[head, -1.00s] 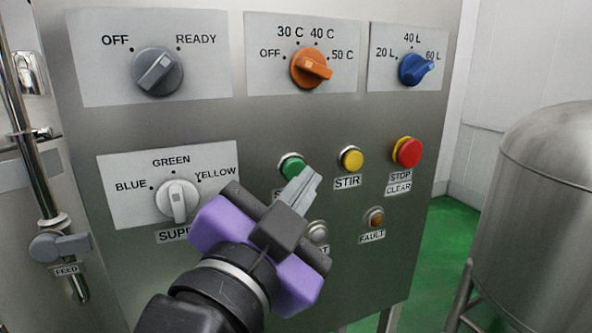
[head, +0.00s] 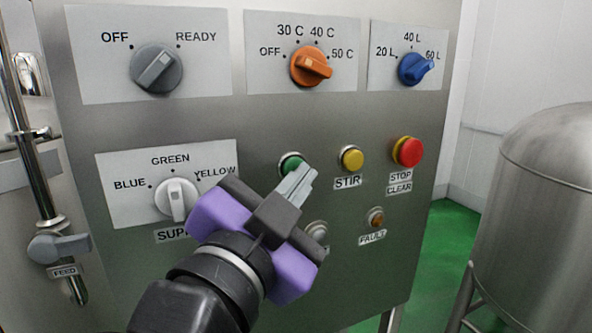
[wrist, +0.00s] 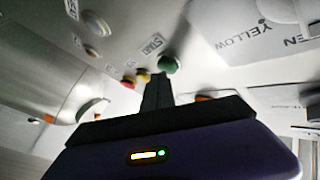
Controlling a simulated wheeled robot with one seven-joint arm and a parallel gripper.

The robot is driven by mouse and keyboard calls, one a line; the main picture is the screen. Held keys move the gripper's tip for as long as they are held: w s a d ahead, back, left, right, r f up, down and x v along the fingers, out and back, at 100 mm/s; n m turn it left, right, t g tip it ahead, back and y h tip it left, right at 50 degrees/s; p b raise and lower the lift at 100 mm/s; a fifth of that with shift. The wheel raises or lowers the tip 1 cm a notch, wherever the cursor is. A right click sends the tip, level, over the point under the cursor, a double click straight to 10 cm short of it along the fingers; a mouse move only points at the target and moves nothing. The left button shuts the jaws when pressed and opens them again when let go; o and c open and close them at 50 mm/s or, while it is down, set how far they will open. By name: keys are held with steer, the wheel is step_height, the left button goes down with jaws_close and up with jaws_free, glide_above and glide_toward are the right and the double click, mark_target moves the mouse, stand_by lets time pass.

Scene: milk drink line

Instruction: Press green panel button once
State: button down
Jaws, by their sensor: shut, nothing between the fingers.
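The green button (head: 291,164) is on the steel panel, left of the yellow STIR button (head: 352,158). Its lower part and its label are hidden behind my gripper in the head view. My gripper (head: 304,178) is shut and empty, with its grey fingertips at the lower right of the green button in the head view. In the wrist view the green button (wrist: 168,65) shows just beyond the tips of my gripper (wrist: 158,80). I cannot tell whether the tips touch it.
A red STOP/CLEAR button (head: 407,152) and an amber FAULT lamp (head: 376,218) are to the right. The supply selector knob (head: 176,199) is at the left, with more knobs above. A steel tank (head: 535,210) stands at the right, a FEED valve (head: 60,246) at the far left.

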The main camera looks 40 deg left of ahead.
steer(key=shift+w+a, duration=0.1)
steer(key=shift+a, duration=0.15)
steer(key=shift+d, duration=0.1)
stand_by(0.6)
steer(key=shift+s+d, duration=0.35)
steer(key=shift+d, duration=0.3)
steer(key=shift+d, duration=0.1)
steer(key=shift+s+d, duration=0.3)
steer(key=shift+d, duration=0.45)
steer(key=shift+s+d, duration=0.35)
steer(key=shift+d, duration=0.4)
steer(key=shift+s+d, duration=0.3)
steer(key=shift+d, duration=0.45)
